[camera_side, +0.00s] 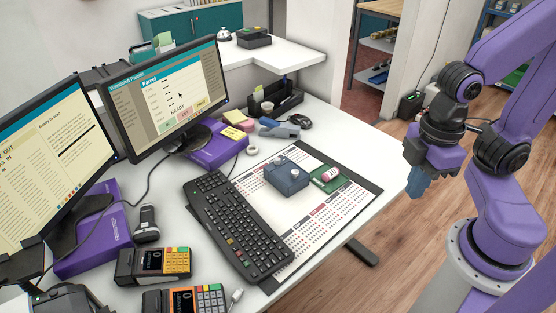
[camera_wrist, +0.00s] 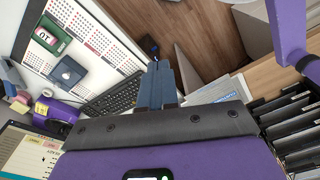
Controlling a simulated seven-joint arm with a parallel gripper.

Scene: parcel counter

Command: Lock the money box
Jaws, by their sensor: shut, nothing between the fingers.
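The money box is a small dark blue box (camera_side: 287,174) with a pale round knob on its top, standing on the calendar desk mat (camera_side: 343,213). The box looks shut; the state of its lock is too small to tell. In the wrist view the blue box (camera_wrist: 68,73) lies at the left, well away from my fingers. My gripper (camera_side: 417,188) hangs beyond the desk's right edge, to the right of the box. Its blue fingers are together and empty, and they also show in the wrist view (camera_wrist: 157,86).
A green stamp pad (camera_side: 328,181) with a red-and-white item lies just right of the box. A black keyboard (camera_side: 236,222) lies to its left. Two monitors (camera_side: 172,92), card terminals (camera_side: 153,264) and a tape roll (camera_side: 252,150) stand around. The desk's right part is clear.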

